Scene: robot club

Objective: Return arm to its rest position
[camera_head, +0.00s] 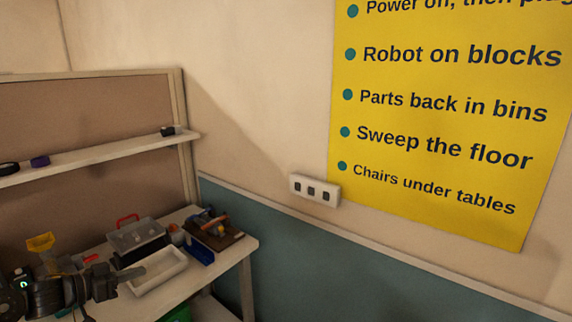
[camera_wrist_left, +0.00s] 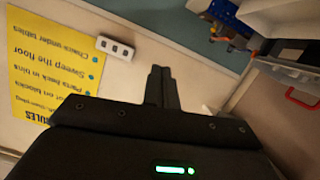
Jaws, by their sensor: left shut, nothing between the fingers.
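My left gripper (camera_head: 110,278) comes in at the lower left of the head view, in front of the workbench. In the left wrist view its two dark fingers (camera_wrist_left: 160,86) are pressed together with nothing between them. The wall and a yellow poster lie beyond the fingers in that view. My right gripper is in neither view.
The workbench (camera_head: 225,258) at lower left carries a white tray (camera_head: 158,272), a clear case with a red handle (camera_head: 135,236), a blue bin (camera_head: 200,255) and a brown board with tools (camera_head: 215,234). A shelf (camera_head: 100,157) runs above. A switch box (camera_head: 314,190) and yellow poster (camera_head: 440,130) are on the wall.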

